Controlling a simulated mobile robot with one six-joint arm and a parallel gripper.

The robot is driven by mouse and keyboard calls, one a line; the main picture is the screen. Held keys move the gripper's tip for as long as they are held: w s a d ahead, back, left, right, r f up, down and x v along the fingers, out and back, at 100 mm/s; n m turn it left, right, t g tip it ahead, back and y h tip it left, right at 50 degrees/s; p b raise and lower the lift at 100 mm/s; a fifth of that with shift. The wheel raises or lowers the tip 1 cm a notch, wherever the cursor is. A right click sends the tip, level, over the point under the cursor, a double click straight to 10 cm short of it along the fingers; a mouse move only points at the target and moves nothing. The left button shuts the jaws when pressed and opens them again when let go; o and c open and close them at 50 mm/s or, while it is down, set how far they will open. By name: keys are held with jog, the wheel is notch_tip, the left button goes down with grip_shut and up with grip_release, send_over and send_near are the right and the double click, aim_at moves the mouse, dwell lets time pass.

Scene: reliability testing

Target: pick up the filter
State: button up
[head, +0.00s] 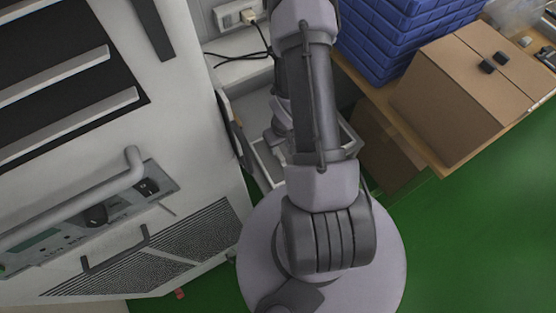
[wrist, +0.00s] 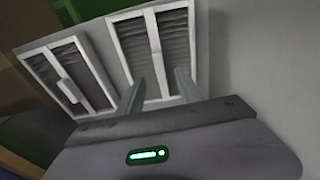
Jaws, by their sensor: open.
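Two filters with white frames and dark slatted insides show in the wrist view. One filter (wrist: 68,76) is at the left, with a white tab on its middle bar. The other filter (wrist: 126,38) is at the upper middle, directly beyond my gripper (wrist: 160,80). My gripper is open, with its two fingers apart and pointing at the lower part of this second filter. Nothing is seen held between them. I cannot tell whether the fingertips touch the filter. In the head view my arm hides most of the gripper area, and I cannot make out the filters there.
A grey open bin (head: 258,112) lies partly under my arm. A large white machine (head: 190,130) stands at the left. A wooden table (head: 430,150) at the right holds a cardboard box (head: 465,85) and blue crates (head: 395,35). Green floor (head: 470,240) is clear at lower right.

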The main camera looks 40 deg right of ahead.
aim_at(279, 153)
jog(key=f+b, duration=0.1)
jog(key=f, duration=0.1)
jog(key=f+b, duration=0.1)
jog(key=f, duration=0.1)
jog(key=f+b, duration=0.1)
jog(key=f, duration=0.1)
jog(key=shift+w+d, duration=0.1)
jog(key=shift+w, duration=0.2)
jog(key=shift+r, duration=0.1)
grip_shut()
dwell(0.9)
